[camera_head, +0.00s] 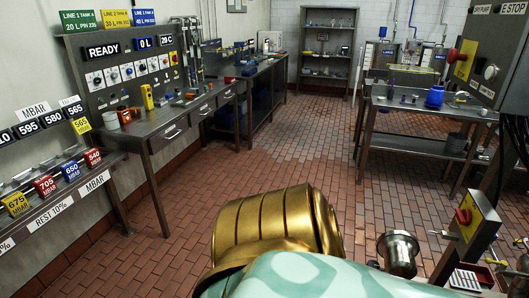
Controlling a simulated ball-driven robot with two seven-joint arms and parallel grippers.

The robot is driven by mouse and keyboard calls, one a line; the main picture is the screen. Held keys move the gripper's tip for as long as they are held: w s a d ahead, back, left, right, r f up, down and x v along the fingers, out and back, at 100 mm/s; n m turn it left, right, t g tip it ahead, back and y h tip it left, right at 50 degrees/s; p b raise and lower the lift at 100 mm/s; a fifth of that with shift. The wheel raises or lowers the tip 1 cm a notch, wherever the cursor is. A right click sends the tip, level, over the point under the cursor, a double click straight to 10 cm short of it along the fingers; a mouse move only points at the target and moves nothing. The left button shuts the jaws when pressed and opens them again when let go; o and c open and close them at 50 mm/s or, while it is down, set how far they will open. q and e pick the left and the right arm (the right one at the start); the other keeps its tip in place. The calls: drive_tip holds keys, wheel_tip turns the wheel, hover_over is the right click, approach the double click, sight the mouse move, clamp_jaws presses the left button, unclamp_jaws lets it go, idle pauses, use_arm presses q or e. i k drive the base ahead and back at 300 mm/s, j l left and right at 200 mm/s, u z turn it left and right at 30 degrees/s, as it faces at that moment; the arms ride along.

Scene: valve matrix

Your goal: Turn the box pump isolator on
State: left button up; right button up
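Two red-on-yellow rotary switches show at the right, and I cannot tell for certain which is the box pump isolator. One switch (458,56) is on the grey cabinet at the upper right, below a small white label that seems to end in "PUMP". The other switch (464,216) is on a grey box at the lower right, with no readable label. The set position of either handle is too small to tell. Neither of my grippers shows. A gold and mint-green part, which seems to be my own body, fills the bottom middle.
The grey cabinet (497,50) also bears an "E STOP" label. A steel table (410,104) with a blue jug (434,97) stands at the back right. A control bench (170,125) with displays runs along the left wall. The red tiled floor (290,160) between is clear.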

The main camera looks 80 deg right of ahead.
sight(465, 217)
drive_tip(key=z, duration=3.05)
